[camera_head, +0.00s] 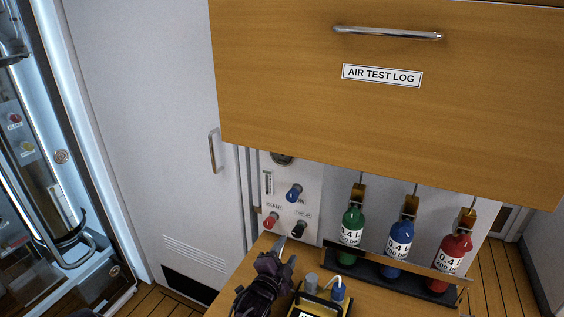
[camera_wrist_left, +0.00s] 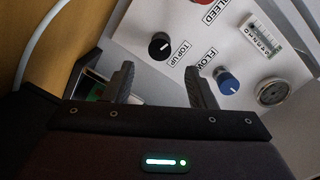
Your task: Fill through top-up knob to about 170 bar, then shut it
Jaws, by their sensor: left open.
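The black TOP UP knob (camera_head: 299,229) is on the white panel (camera_head: 282,187), low and right of the red BLEED knob (camera_head: 270,220) and below the blue FLOW knob (camera_head: 294,192). In the left wrist view the TOP UP knob (camera_wrist_left: 159,46) lies ahead of the fingers, with a white pointer mark. My left gripper (camera_head: 286,252) is open and empty, just below and in front of the knob, apart from it. A round gauge (camera_wrist_left: 271,92) shows at the right of the wrist view; its reading is too small to tell. My right gripper is out of view.
A wooden AIR TEST LOG cabinet (camera_head: 380,110) overhangs the panel and partly covers the gauge. Green (camera_head: 351,225), blue (camera_head: 398,240) and red (camera_head: 453,252) cylinders stand in a black rack on the right. A yellow-and-black device (camera_head: 318,305) sits on the wooden counter beside my left gripper.

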